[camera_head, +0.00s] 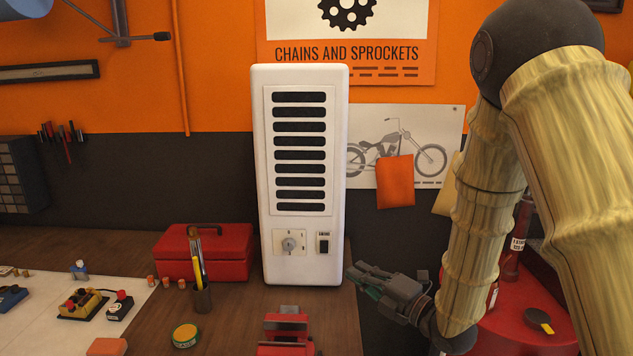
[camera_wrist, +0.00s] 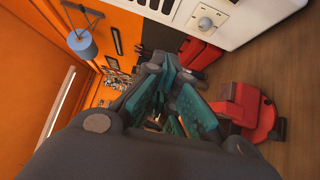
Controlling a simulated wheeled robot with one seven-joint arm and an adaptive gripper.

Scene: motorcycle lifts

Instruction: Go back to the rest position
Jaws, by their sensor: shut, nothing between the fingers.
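My gripper (camera_head: 362,279) is at the lower right of the head view, at the right edge of the wooden bench (camera_head: 337,316). It points left, just right of the base of the white heater (camera_head: 257,174). In the wrist view my gripper (camera_wrist: 163,72) fills the middle, with its teal-padded fingers together and nothing between them. My arm, with its bamboo-like covering, comes down from the upper right. The heater also shows at the top right of the wrist view (camera_wrist: 235,22).
A red vise (camera_head: 284,332) sits at the bench front. A round red surface (camera_head: 510,335) with a dark-handled item lies right, behind my arm.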

